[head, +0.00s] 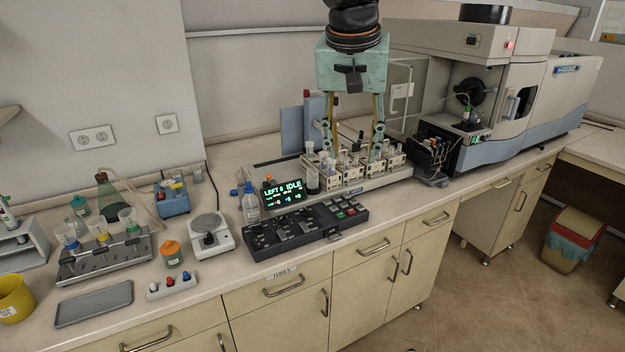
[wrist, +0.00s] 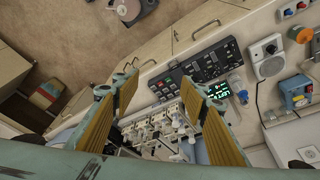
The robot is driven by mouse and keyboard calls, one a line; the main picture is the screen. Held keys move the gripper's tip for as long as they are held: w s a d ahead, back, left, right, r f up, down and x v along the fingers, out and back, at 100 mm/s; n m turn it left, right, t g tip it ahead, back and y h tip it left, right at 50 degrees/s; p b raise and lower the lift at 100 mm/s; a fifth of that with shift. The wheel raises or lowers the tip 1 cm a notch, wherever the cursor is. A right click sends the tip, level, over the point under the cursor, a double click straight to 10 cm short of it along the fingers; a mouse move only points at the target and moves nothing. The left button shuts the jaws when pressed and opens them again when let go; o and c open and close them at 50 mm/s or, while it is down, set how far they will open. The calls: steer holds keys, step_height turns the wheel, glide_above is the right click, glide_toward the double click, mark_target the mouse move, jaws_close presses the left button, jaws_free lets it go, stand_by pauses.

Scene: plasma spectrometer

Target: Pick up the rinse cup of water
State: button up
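My gripper (head: 351,150) hangs open above the sample racks (head: 350,180) of the autosampler, its two fingers wide apart. In the wrist view the open fingers (wrist: 158,82) have nothing between them, and the racks show beyond and below them. I cannot tell for sure which vessel is the rinse cup of water.
A wash bottle (head: 251,205), balance (head: 211,235) and orange-capped jar (head: 172,254) stand further left. The spectrometer (head: 515,100) fills the right. A grey tray (head: 94,303) is empty.

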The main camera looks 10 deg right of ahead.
steer(key=w+a+f+m+p, duration=0.1)
steer(key=w+f+p, duration=0.1)
steer(key=w, duration=0.8)
steer(key=w+a+f+m+p, duration=0.1)
steer(key=w+f+p, duration=0.1)
steer(key=w, duration=0.7)
steer(key=m+h+p, duration=0.2)
steer(key=m+p, duration=0.1)
steer(key=p, duration=0.2)
glide_toward(313, 175)
step_height(313, 175, up, 3)
steer(key=shift+w+a+f, duration=0.2)
steer(key=shift+w+f, duration=0.15)
steer(key=shift+w, duration=0.25)
steer(key=x, duration=0.8)
steer(key=shift+s+f, duration=0.1)
steer(key=shift+f, duration=0.2)
steer(key=shift+f, duration=0.15)
steer(key=shift+p+x, duration=0.45)
steer(key=shift+x, duration=2.05)
steer(key=shift+a, duration=0.15)
